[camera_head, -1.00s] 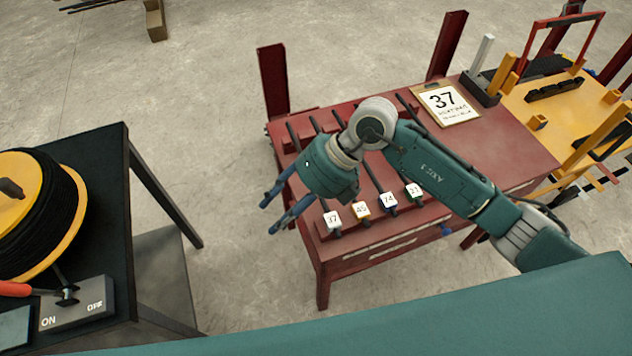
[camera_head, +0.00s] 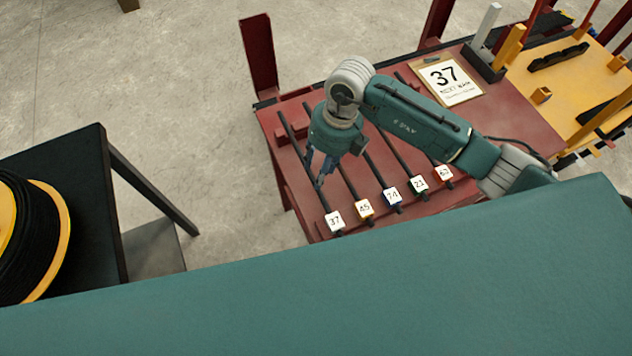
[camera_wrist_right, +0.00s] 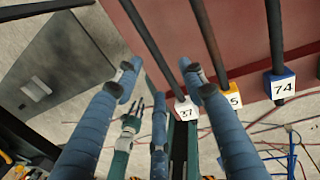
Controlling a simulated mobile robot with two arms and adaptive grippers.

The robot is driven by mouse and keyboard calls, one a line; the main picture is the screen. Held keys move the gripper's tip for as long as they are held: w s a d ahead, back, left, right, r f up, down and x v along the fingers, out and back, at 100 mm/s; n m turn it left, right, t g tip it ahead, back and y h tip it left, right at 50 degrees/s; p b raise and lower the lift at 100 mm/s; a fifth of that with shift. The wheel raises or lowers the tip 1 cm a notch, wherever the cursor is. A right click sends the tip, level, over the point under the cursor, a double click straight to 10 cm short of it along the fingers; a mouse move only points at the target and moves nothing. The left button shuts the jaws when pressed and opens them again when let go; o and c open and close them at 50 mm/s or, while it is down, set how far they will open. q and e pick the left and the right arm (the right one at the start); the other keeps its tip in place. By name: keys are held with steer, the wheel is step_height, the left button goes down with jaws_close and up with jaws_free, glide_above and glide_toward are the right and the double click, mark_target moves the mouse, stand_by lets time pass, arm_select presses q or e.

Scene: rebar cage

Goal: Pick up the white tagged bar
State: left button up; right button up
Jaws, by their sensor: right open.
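The white tagged bar (camera_head: 291,132) is a thin dark rod, leftmost in the row on the red table, with a white "37" tag (camera_head: 334,221) at its near end. My right gripper (camera_head: 318,172) is open and points down over this bar. In the right wrist view the bar (camera_wrist_right: 148,42) runs between the spread blue fingers of my right gripper (camera_wrist_right: 158,77), with its tag (camera_wrist_right: 184,109) beyond them. I cannot tell whether the fingers touch it. What looks like my left gripper (camera_wrist_right: 133,112) shows small in the wrist view, its opening unclear.
Bars with yellow "45" (camera_head: 364,209), blue "74" (camera_head: 392,197), green and red tags lie to the right. A "37" sign (camera_head: 450,78) lies farther back on the red table (camera_head: 490,120). A dark bench with a cable spool (camera_head: 45,240) stands at left.

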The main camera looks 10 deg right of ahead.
mark_target(313, 183)
steer(key=f, duration=0.1)
steer(key=a+f+p, duration=0.1)
steer(key=f, duration=0.1)
steer(key=f+p, duration=0.1)
steer(key=f, duration=0.1)
steer(key=shift+s+a, duration=0.1)
steer(key=shift+a, duration=0.15)
steer(key=shift+f, duration=0.1)
jaws_close()
arm_select(q)
steer(key=shift+w+r, duration=1.1)
steer(key=shift+r, duration=0.05)
